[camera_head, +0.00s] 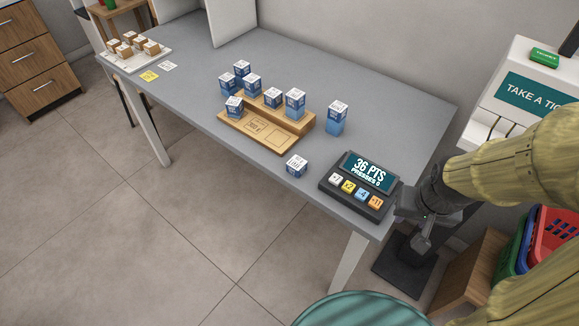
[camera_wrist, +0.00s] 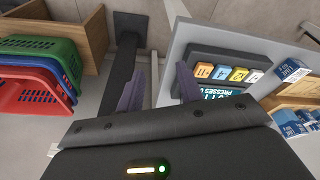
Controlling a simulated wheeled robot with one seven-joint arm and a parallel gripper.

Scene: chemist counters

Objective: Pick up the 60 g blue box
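Several blue boxes with white tops stand on the grey counter (camera_head: 300,60). Their weight labels are too small to read, so I cannot tell which is the 60 g one. A small one (camera_head: 297,167) sits alone near the front edge, left of the keypad. A tall one (camera_head: 337,119) stands at the right of the wooden stand (camera_head: 303,127). Others, such as this box (camera_head: 295,104), are on or behind the stand, and one (camera_head: 234,107) is at its left front. My gripper (camera_wrist: 160,72) is open and empty, off the counter's right end; it also shows in the head view (camera_head: 425,237).
A ticket machine (camera_head: 530,85) and baskets (camera_head: 555,235) stand to the right. A white tray of brown boxes (camera_head: 150,62) is at the far left. A teal round seat (camera_head: 360,310) is in front.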

